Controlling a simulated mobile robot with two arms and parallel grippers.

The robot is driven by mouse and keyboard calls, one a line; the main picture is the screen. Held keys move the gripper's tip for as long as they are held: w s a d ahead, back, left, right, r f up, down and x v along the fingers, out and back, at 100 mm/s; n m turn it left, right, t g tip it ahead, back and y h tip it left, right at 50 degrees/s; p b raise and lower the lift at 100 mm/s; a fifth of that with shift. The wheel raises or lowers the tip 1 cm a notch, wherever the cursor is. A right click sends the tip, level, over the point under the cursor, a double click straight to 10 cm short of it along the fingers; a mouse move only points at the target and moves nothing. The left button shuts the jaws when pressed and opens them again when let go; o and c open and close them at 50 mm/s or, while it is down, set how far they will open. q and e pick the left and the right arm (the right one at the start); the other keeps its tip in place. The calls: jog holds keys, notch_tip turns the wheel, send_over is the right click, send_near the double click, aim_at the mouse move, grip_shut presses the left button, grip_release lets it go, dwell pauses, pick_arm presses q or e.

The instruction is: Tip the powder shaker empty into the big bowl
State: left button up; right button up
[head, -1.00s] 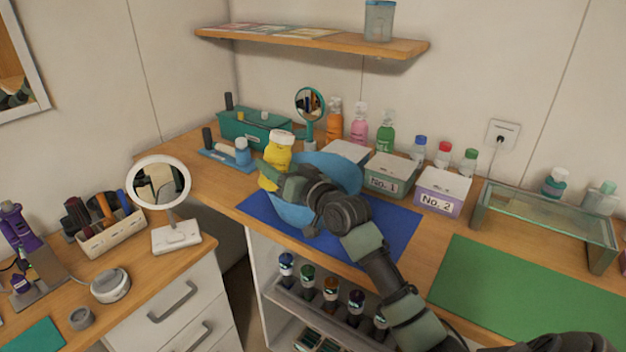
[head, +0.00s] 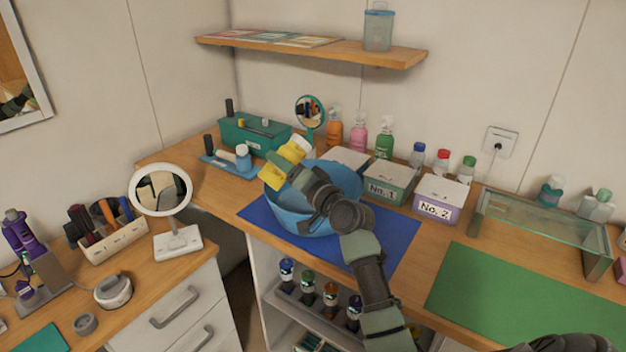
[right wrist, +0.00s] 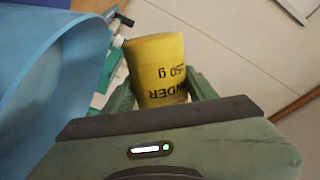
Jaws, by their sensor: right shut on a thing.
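The powder shaker is a yellow bottle (head: 286,164) with a white cap, held in my right gripper (head: 278,168) in the head view. It tilts, with its cap to the upper right, above the left rear rim of the big blue bowl (head: 290,222). In the right wrist view the yellow shaker (right wrist: 157,70) sits between the two fingers, its printed weight upside down; the bowl's blue wall (right wrist: 50,85) is at the left. The bowl stands on a blue mat (head: 392,238). My arm hides much of the bowl's inside. I see no powder falling. My left gripper is not in view.
A round mirror (head: 309,110) and teal box (head: 250,134) stand at the back left. The green mat (head: 520,295) at the right is clear.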

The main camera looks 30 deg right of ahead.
jog(key=shift+m, duration=0.6)
jog(key=shift+a+f+m+p, duration=0.15)
jog(key=shift+m+p, duration=0.1)
jog(key=shift+m, duration=0.25)
jog(key=shift+d+f+m+p, duration=0.1)
jog(key=shift+f+m+p, duration=0.1)
jog(key=shift+m, duration=0.3)
jog(key=shift+d+r+m+p, duration=0.4)
jog(key=shift+d+m+p, duration=0.1)
jog(key=shift+m+p, duration=0.35)
jog(key=shift+d, duration=0.15)
jog(key=shift+d+m, duration=0.25)
jog(key=shift+m, duration=0.2)
jog(key=shift+f, duration=0.1)
jog(key=shift+f+m+h+p, duration=0.2)
jog(key=shift+m+h+p, duration=0.15)
jog(key=shift+m, duration=0.45)
